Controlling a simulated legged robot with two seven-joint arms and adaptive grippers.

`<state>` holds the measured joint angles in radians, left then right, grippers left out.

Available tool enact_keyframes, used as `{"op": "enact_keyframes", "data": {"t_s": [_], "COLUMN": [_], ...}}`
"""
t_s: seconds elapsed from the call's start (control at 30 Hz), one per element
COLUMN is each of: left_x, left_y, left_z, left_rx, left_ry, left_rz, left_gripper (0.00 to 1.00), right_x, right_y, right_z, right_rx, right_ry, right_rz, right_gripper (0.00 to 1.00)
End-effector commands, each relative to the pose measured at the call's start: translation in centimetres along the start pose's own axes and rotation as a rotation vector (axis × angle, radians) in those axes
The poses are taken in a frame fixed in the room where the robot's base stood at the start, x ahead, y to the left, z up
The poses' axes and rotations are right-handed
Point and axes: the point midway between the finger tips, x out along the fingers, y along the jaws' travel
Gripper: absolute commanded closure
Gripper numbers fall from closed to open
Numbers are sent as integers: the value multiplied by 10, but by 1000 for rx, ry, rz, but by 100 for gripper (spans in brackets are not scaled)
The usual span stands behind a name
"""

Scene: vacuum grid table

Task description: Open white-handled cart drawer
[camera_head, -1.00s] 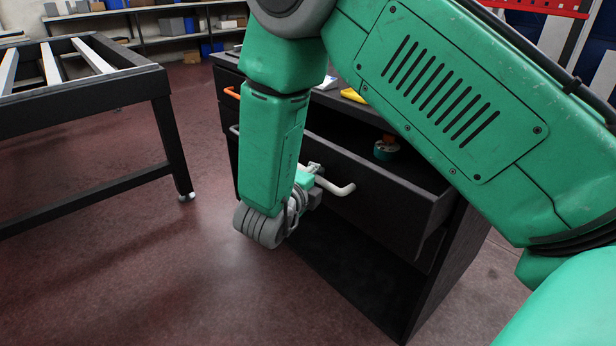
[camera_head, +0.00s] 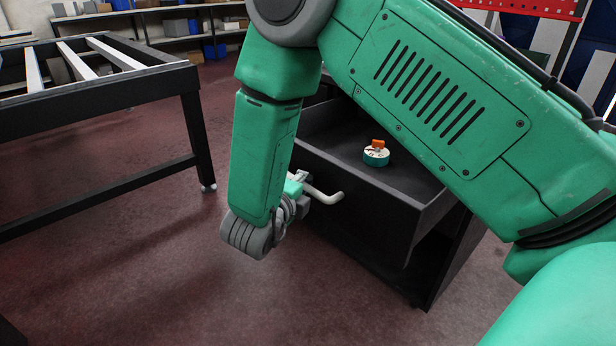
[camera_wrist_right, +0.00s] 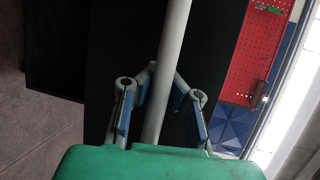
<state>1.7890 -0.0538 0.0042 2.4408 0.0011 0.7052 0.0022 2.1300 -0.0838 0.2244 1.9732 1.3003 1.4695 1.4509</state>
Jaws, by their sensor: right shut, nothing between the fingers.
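The black cart drawer (camera_head: 365,193) stands well out from the cart (camera_head: 450,262), and its inside shows from above. Its white handle (camera_head: 327,195) sticks out from the front and shows as a pale bar in the right wrist view (camera_wrist_right: 172,60). My right gripper (camera_head: 299,184) is at the left part of the handle, partly hidden by my wrist. In the right wrist view its fingers are bent inward and shut, one on each side of the bar; I cannot tell whether they touch it. My left gripper is not in view.
A round teal and white item with an orange top (camera_head: 376,155) lies in the drawer. A black frame table (camera_head: 100,90) stands at the left. Shelves (camera_head: 150,30) line the back. The red-brown floor (camera_head: 130,250) before the cart is clear. My right arm hides much of the cart.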

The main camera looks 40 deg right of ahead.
Motion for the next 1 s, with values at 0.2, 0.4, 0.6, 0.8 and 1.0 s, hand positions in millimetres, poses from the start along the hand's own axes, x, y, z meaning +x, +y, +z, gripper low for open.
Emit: {"op": "enact_keyframes", "data": {"t_s": [0.2, 0.4, 0.6, 0.8, 1.0], "left_x": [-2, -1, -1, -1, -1], "left_y": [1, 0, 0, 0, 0], "left_z": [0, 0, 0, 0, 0], "left_rx": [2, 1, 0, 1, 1], "left_ry": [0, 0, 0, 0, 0], "left_rz": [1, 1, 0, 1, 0], "left_gripper": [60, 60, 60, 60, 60], "right_x": [-13, -19, -16, -16, -16], "right_y": [-6, -5, -5, -4, -2], "right_z": [12, 15, 14, 12, 10], "right_rx": [14, 9, 11, 9, 6], "right_ry": [-9, -9, -10, -7, -3], "right_rz": [-17, -20, -18, -16, -13], "right_gripper": [100, 100, 100, 66, 66]}}
